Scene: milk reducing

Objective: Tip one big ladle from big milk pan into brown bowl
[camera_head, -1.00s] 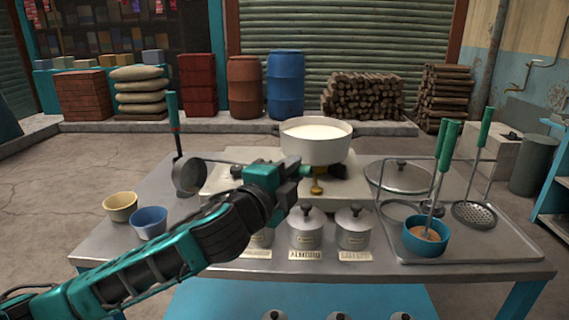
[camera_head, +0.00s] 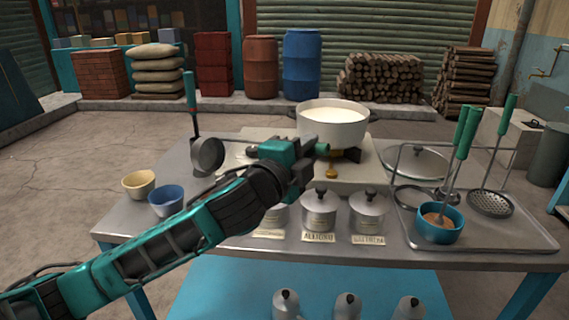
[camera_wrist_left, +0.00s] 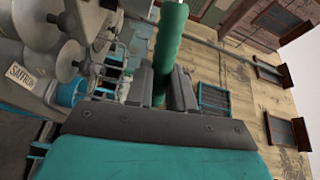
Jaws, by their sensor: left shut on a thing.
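The big white milk pan (camera_head: 335,132) stands on the burner at the table's back, with white milk inside. My left gripper (camera_head: 308,158) is in front of the pan, to its lower left. It is shut on a green handle, whose end (camera_head: 320,148) sticks out to the right; the handle shows in the wrist view (camera_wrist_left: 170,45). A grey ladle cup (camera_head: 207,155) is left of the gripper; I cannot tell whether it joins the held handle or the upright dark handle (camera_head: 190,90) above it. A tan-brown bowl (camera_head: 139,184) sits at the table's left edge.
A blue bowl (camera_head: 167,202) sits beside the tan one. Labelled lidded jars (camera_head: 319,212) stand below the arm. At right, a tray (camera_head: 510,240) holds a teal bowl (camera_head: 438,232) with brown contents, a skimmer (camera_head: 490,203) and green-handled tools. A lid (camera_head: 415,160) lies behind.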

